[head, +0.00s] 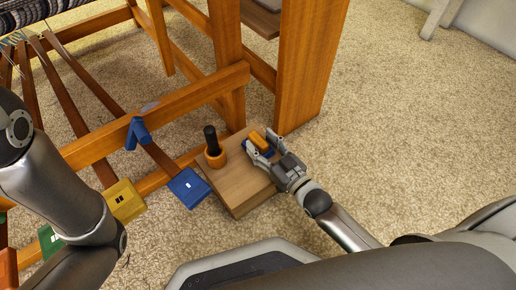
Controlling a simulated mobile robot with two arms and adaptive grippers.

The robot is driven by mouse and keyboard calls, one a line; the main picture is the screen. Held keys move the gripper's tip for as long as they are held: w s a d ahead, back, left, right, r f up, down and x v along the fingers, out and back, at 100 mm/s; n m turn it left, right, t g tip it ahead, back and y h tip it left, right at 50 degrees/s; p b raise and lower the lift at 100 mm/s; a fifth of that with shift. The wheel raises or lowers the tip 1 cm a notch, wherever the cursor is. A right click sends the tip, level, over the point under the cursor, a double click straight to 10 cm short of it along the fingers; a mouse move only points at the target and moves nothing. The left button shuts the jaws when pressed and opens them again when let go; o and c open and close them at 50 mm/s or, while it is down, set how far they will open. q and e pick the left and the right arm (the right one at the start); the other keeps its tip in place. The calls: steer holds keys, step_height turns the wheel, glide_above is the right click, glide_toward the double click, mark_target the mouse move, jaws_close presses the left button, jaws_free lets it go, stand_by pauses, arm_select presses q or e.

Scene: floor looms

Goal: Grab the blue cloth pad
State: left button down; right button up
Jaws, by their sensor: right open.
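A small blue pad (250,153) with an orange-yellow piece on top (258,140) lies on the top of a wooden box (227,183). My right gripper (265,146) comes in from the lower right and is open at the pad, with its fingers close around it. The fingers hide part of the pad, and I cannot tell whether they touch it. Of my left arm, only links show at the left; its gripper is out of view.
The wooden loom frame (170,115) rises behind and left. Blue (188,188) and yellow (124,201) pedals lie left of the box. Carpet (420,130) at right is clear.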

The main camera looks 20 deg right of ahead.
steer(key=c, duration=1.1)
steer(key=shift+r, duration=0.1)
steer(key=shift+c, duration=0.2)
